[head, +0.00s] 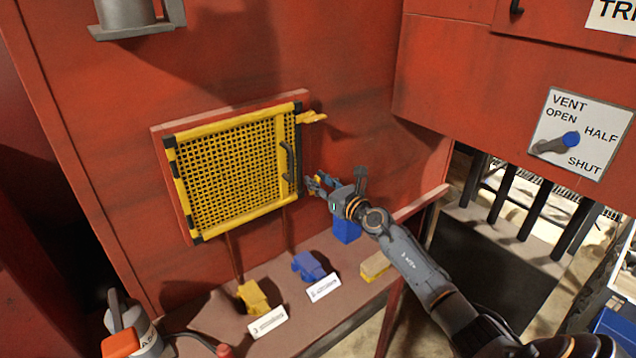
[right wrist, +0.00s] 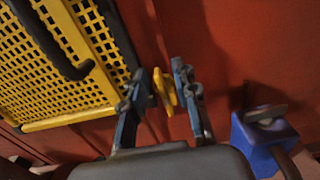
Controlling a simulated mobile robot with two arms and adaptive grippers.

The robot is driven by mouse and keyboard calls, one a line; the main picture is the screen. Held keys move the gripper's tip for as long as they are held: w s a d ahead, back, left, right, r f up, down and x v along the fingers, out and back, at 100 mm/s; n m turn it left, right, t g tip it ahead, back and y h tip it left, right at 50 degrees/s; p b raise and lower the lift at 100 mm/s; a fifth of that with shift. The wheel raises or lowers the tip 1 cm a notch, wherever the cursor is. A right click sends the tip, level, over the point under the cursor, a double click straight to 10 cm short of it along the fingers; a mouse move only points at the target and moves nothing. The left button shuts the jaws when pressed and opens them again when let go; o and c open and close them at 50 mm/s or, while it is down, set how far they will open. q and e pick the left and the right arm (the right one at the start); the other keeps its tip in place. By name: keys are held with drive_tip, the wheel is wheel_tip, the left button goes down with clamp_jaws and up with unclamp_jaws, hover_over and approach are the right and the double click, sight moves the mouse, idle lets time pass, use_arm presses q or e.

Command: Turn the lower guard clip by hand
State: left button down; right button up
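The yellow mesh guard (head: 232,168) sits flat in its frame on the red panel, with a dark handle (head: 287,165) at its right side. The upper yellow clip (head: 312,117) sticks out to the right from the frame's top right corner. My right gripper (head: 318,184) is at the guard's right edge. My left gripper is not in view.
A shelf (head: 300,312) below holds a yellow item (head: 254,297), a blue item (head: 308,266) and a blue block (head: 347,229) under my right gripper. A vent switch plate (head: 580,135) is at the right. A grey container (head: 128,318) stands lower left.

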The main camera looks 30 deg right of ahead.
drive_tip(key=shift+w, duration=0.1)
drive_tip(key=shift+c, duration=0.2)
clamp_jaws()
